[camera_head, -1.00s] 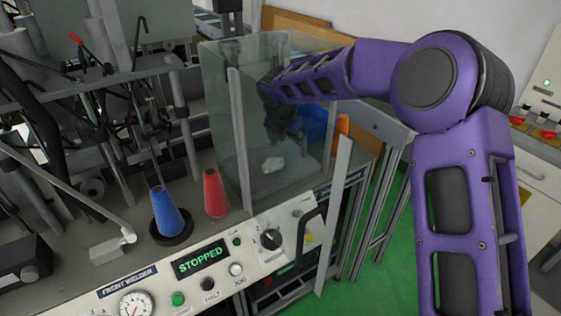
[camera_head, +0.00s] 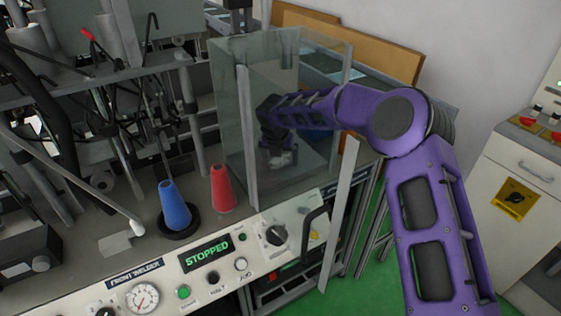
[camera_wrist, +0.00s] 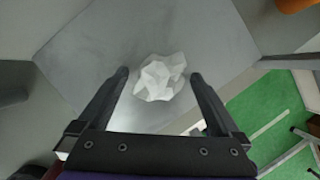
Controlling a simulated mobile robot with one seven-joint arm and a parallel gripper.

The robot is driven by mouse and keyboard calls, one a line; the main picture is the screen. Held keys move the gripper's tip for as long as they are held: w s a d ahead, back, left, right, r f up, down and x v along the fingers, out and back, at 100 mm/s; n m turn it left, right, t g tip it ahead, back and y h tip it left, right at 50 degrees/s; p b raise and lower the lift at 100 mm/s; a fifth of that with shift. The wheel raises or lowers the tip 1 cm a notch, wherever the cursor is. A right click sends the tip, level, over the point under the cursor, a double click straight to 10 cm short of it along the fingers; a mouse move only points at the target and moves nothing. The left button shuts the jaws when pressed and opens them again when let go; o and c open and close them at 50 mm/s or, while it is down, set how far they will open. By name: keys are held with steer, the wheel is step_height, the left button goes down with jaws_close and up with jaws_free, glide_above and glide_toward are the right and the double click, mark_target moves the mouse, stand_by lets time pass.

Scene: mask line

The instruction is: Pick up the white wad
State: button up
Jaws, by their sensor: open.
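The white wad (camera_wrist: 160,77) is a crumpled, faceted lump on a grey surface in the wrist view. It lies between and slightly beyond the tips of my gripper (camera_wrist: 158,78), whose two black fingers are spread apart with nothing held. In the head view, my gripper (camera_head: 280,150) is inside the clear-walled enclosure, and the wad (camera_head: 281,158) shows just below it, partly hidden by the gripper. I cannot tell whether a finger touches the wad.
Clear panels (camera_head: 236,135) surround my gripper closely on the left and back. A red cone (camera_head: 222,188) and a blue cone (camera_head: 174,206) stand left of the enclosure. A control panel (camera_head: 205,257) reading STOPPED runs along the front. An orange item (camera_wrist: 294,5) sits top right in the wrist view.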

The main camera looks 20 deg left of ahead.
steer(key=shift+r, duration=0.1)
steer(key=c, duration=1.2)
